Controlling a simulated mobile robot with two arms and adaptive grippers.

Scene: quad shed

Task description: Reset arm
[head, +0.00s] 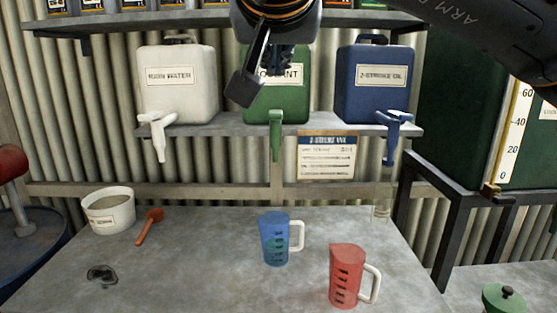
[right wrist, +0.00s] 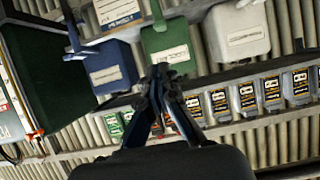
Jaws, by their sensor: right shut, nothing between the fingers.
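My right gripper (head: 246,88) hangs at the top middle of the head view, in front of the green coolant jug (head: 292,95) and hiding part of its label. Its fingers are shut and empty; in the right wrist view the fingertips (right wrist: 163,72) meet and the green jug (right wrist: 166,45) shows just beyond them. My right arm comes in from the upper right. My left gripper is in neither view.
A white rain water jug (head: 178,80) and a blue 2-stroke oil jug (head: 374,85) stand on the shelf (head: 225,126). A blue measuring jug (head: 274,238), red measuring jug (head: 345,275), white tub (head: 109,212) and orange scoop (head: 149,224) are on the bench (head: 200,270).

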